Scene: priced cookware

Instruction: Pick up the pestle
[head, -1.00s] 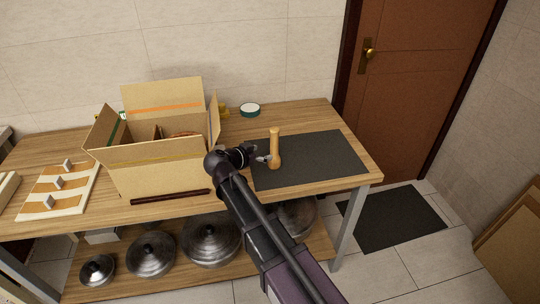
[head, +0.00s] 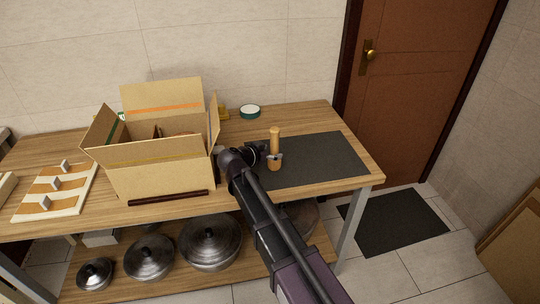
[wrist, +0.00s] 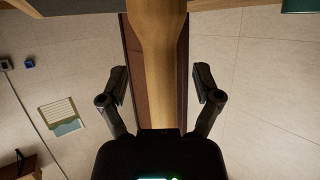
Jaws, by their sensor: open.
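In the wrist view the pestle (wrist: 157,35) runs down the middle between the two fingers of my gripper (wrist: 160,82). The fingers are apart, with a gap on each side of the pestle. The palm hides the lower end of the pestle in that view.
An open cardboard box (head: 160,173) stands left of my gripper. A round green-and-white item (head: 249,111) sits at the back. Several metal lidded pots (head: 211,242) stand on the lower shelf. The mat right of the pestle is clear.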

